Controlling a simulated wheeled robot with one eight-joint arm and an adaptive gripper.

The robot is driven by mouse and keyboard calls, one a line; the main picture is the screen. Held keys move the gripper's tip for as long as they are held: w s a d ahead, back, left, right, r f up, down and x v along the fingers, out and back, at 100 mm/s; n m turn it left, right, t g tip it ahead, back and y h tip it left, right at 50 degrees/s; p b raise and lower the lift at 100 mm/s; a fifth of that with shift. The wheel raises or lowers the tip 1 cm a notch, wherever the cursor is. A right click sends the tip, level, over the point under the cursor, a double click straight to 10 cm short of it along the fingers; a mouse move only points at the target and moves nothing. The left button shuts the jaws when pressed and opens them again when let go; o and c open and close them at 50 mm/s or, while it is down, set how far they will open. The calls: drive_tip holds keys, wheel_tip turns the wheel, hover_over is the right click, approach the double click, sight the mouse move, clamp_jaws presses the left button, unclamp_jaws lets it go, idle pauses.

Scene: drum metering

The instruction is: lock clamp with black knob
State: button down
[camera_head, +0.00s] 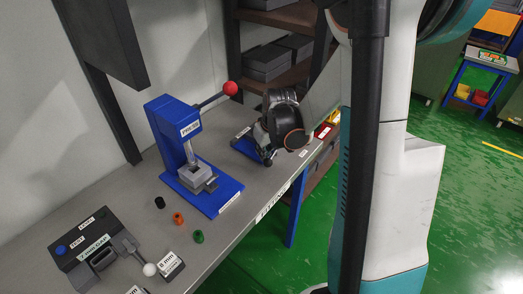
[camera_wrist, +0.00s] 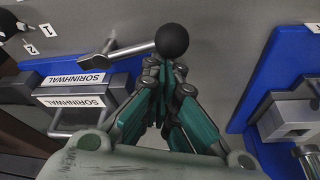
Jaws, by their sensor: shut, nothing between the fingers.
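The black knob (camera_wrist: 172,41) is a round ball on the end of a grey metal lever in the wrist view. The lever runs left from it to the clamp (camera_wrist: 88,92), a grey metal body with "SORINHWAL" labels on a blue base. My gripper (camera_wrist: 165,66) has its teal fingers together and empty. Its tips are right at the knob's lower edge; whether they touch it I cannot tell. In the head view the clamp's blue base (camera_head: 243,147) shows beside my wrist (camera_head: 285,120), which hides much of the clamp.
A blue press (camera_head: 178,135) with a red-ball lever (camera_head: 230,88) stands left of the clamp. Several small rings, a dark gauge box (camera_head: 95,248) and a white-ball lever (camera_head: 149,269) lie nearer on the grey bench (camera_head: 130,195). Shelves (camera_head: 275,30) stand behind.

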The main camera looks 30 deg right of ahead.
drive_tip(key=s+n, duration=0.1)
drive_tip(key=n, duration=0.1)
drive_tip(key=s+n+y, duration=0.1)
drive_tip(key=n, duration=0.1)
drive_tip(key=shift+s+d, duration=0.2)
drive_tip(key=shift+d, duration=0.2)
drive_tip(key=n, duration=0.1)
drive_tip(key=s+n+y, duration=0.1)
drive_tip(key=d+n, duration=0.1)
drive_tip(key=n, duration=0.1)
drive_tip(key=shift+s+d+g, duration=0.1)
drive_tip(key=shift+s+g, duration=0.2)
drive_tip(key=shift+g, duration=0.1)
drive_tip(key=d+n, duration=0.1)
drive_tip(key=n, duration=0.1)
drive_tip(key=s+d+n+g+y, duration=0.1)
drive_tip(key=n, duration=0.1)
drive_tip(key=shift+s, duration=0.1)
drive_tip(key=shift+s+d+n, duration=0.2)
drive_tip(key=shift+d+n, duration=0.2)
drive_tip(key=shift+d, duration=0.4)
